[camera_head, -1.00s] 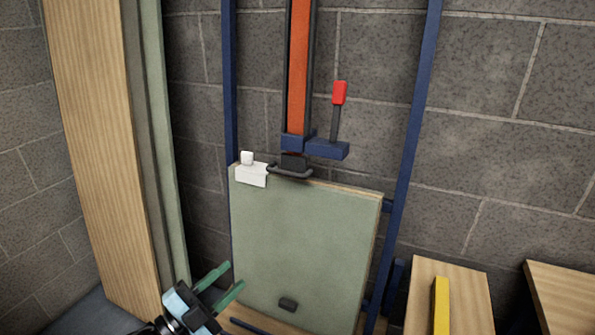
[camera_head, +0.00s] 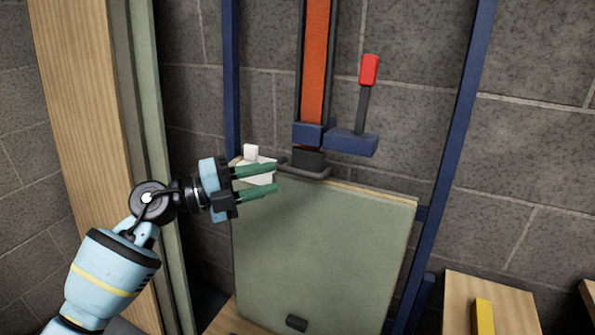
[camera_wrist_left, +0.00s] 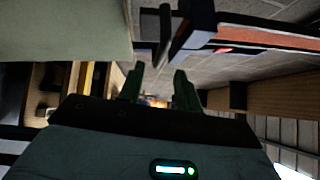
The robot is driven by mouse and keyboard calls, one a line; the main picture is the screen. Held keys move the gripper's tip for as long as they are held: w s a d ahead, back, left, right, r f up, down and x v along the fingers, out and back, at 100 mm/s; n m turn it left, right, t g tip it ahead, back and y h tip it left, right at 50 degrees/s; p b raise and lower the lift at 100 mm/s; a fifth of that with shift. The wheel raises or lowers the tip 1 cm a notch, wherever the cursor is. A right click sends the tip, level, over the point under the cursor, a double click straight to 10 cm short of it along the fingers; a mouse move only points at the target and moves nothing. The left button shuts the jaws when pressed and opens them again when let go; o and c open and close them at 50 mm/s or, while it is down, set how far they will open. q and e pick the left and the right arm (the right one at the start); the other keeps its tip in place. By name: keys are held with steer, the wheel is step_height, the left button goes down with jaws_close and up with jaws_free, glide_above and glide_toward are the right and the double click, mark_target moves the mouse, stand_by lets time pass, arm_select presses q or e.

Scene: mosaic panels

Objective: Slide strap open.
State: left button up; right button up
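The orange-red strap (camera_head: 315,60) hangs vertically on the wall. Its lower end enters a blue block (camera_head: 308,134), with a dark piece and a dark curved handle (camera_head: 305,171) below it at the panel's top edge. My left gripper (camera_head: 276,178) is open and empty, its green fingers pointing right, just left of the handle and in front of the panel's top. In the left wrist view its two fingers (camera_wrist_left: 158,88) are apart with nothing between them. I cannot tell whether a finger touches the handle. My right gripper is not in view.
A grey-green panel (camera_head: 320,240) stands between blue uprights (camera_head: 455,150). A white block (camera_head: 252,153), partly hidden by my fingers, sits at its top left. A red-handled lever (camera_head: 369,70) rises from a blue block (camera_head: 352,142). Wooden boards (camera_head: 85,110) stand at left.

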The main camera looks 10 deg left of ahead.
mark_target(292, 173)
arm_select(q)
steer(key=x, duration=0.7)
jaws_close()
